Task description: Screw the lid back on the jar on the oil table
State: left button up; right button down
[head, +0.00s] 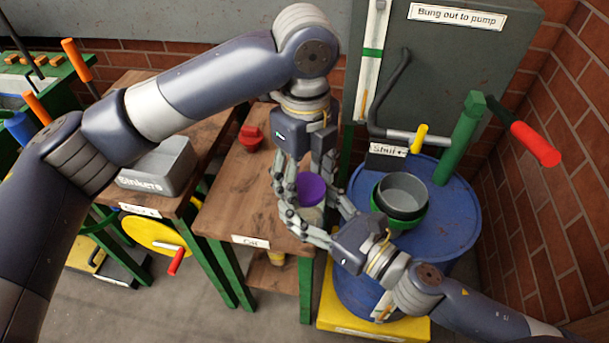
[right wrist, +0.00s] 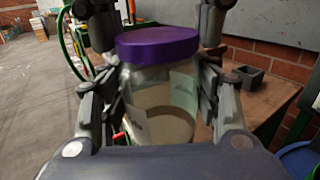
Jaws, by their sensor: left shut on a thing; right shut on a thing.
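The jar (right wrist: 160,105) is clear with pale contents and a white label. Its purple lid (right wrist: 158,43) sits on top of the mouth and looks about level; whether the thread is engaged I cannot tell. In the head view the lid (head: 310,188) shows between my grippers at the right edge of the oil table (head: 228,205), and the jar is mostly hidden. My left gripper (head: 308,178) comes from above, shut on the lid, with its fingers at both sides of it. My right gripper (head: 312,213) reaches from the right and is shut around the jar body.
A red object (head: 251,137) lies further back on the table. A grey sinkers bin (head: 158,165) stands on the table to the left. A blue drum (head: 455,205) bearing a green-rimmed pot (head: 402,192) stands close on the right, before a brick wall.

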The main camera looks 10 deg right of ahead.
pick_arm(q)
jog(key=m, duration=0.8)
jog(key=shift+d, duration=0.1)
jog(key=m, duration=0.9)
jog(key=shift+d, duration=0.1)
jog(key=o, duration=0.7)
notch_tip(320, 180, up, 12)
